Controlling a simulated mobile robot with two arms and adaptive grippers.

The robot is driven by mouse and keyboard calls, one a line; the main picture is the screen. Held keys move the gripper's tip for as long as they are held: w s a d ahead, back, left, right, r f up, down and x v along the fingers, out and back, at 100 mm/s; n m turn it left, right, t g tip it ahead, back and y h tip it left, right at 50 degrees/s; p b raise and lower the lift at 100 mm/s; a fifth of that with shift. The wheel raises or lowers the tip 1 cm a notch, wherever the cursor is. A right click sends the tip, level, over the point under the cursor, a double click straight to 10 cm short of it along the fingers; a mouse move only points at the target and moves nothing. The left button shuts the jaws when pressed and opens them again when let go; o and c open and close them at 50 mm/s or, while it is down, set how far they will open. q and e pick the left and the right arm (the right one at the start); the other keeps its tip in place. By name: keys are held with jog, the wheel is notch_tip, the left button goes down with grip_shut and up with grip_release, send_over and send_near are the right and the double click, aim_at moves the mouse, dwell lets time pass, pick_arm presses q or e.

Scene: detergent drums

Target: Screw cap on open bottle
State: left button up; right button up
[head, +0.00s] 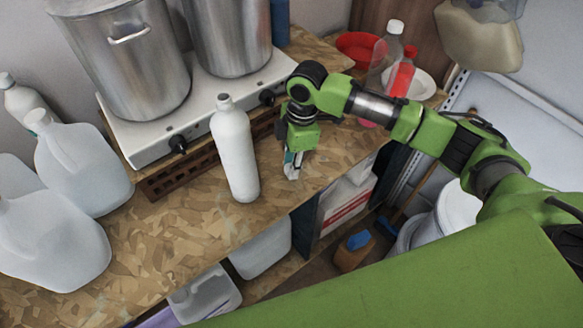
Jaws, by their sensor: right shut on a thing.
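A tall white bottle (235,155) stands upright on the wood-chip board counter, its narrow greyish neck at the top. My right gripper (292,168) points down just right of the bottle, apart from it, low over the counter. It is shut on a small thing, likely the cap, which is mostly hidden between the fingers. The bottle's neck stands higher in the picture than the fingertips. My left gripper is not in view.
A white two-burner stove (205,105) with two large steel pots stands behind the bottle. Translucent jugs (85,170) crowd the left. The counter's front is clear.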

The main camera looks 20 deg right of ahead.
jog(key=s+a+r+b, duration=0.2)
jog(key=s+r, duration=0.3)
jog(key=s, duration=0.1)
jog(key=s+a+r+b, duration=0.2)
jog(key=s+r, duration=0.4)
jog(key=s, duration=0.1)
jog(key=shift+a+r, duration=0.3)
jog(key=shift+a, duration=0.05)
